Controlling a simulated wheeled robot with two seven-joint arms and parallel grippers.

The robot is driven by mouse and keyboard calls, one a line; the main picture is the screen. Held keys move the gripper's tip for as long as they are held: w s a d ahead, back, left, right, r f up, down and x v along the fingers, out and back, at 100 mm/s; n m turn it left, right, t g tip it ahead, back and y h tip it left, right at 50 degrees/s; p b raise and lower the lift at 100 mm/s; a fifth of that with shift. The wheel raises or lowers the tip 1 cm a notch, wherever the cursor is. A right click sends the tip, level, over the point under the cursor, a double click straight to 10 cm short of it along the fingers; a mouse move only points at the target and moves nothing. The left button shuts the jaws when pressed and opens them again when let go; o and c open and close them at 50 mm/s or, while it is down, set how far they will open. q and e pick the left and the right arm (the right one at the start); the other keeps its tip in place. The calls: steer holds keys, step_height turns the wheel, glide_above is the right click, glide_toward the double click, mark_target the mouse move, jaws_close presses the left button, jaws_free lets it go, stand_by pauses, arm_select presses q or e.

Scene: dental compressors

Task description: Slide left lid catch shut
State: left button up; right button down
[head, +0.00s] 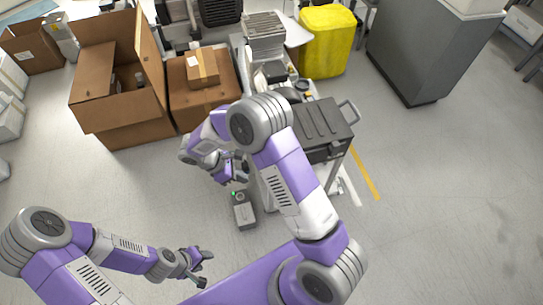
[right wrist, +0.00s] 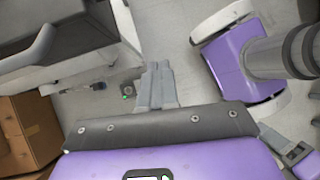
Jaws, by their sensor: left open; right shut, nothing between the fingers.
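A dark grey case (head: 322,122) with a ribbed lid sits on a stand right of centre in the head view, partly covered by my right arm. Its dark side and a light grey handle (right wrist: 38,48) appear to show at the upper left of the right wrist view. I cannot make out the left lid catch in either view. My right gripper (right wrist: 160,72) is shut and empty, apart from the case; in the head view it is small, left of the case. My left gripper (head: 207,268) is open and empty, low over the floor, far from the case.
A small grey box with a green light (head: 244,214) lies on the floor below my right gripper. Cardboard boxes (head: 125,110) stand at the left, a yellow bin (head: 326,42) behind the case, and a grey cabinet (head: 415,50) at the right.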

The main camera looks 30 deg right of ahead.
steer(key=w+d+r+n+t+h, duration=0.1)
steer(key=w+r+h, duration=0.2)
steer(key=r, duration=0.4)
steer(key=shift+w+r, duration=0.35)
steer(key=shift+w, duration=0.05)
steer(key=shift+d, duration=0.1)
steer(key=d+r+b+x, duration=0.2)
steer(key=b+x, duration=0.1)
steer(key=x, duration=0.9)
steer(key=shift+s+d+f, duration=0.25)
steer(key=shift+s, duration=0.05)
steer(key=shift+d, duration=0.1)
